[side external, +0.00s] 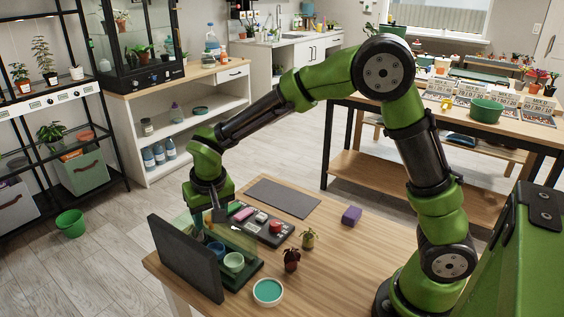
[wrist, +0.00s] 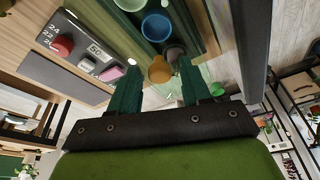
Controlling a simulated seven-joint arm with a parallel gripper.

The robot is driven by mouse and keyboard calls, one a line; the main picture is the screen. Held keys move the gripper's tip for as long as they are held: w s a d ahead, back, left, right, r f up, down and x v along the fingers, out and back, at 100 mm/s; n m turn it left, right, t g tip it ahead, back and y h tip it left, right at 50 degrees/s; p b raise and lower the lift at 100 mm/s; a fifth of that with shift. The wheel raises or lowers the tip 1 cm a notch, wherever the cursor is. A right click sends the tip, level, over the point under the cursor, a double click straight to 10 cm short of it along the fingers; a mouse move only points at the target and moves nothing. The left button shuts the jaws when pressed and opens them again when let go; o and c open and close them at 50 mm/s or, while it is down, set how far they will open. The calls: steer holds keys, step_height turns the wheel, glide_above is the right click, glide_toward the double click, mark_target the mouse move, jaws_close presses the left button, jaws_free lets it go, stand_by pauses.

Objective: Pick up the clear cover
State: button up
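The clear cover (side external: 189,226) shows in the side view as a faint, greenish see-through pane at the tray's left part, beside the dark upright panel. Its edges are hard to make out. A dark green tray (side external: 243,274) holds small cups, among them a pale green cup (side external: 234,262) and a blue cup (wrist: 157,27). My gripper (side external: 219,214) points down over the tray's far end. In the wrist view my gripper (wrist: 159,66) has its two green fingers apart, with an orange cup (wrist: 160,70) seen between them. Whether the fingers touch the cover cannot be told.
A dark panel (side external: 186,258) stands upright along the tray's left side. A control box (side external: 262,226) with a red button lies beyond the tray. Small plants (side external: 291,259), a teal-filled bowl (side external: 267,291) and a purple block (side external: 351,215) stand to the right. The table's right middle is clear.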

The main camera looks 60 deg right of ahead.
jaws_close()
steer(key=shift+r, duration=0.1)
step_height(320, 180, up, 18)
steer(key=shift+r, duration=0.2)
stand_by(1.0)
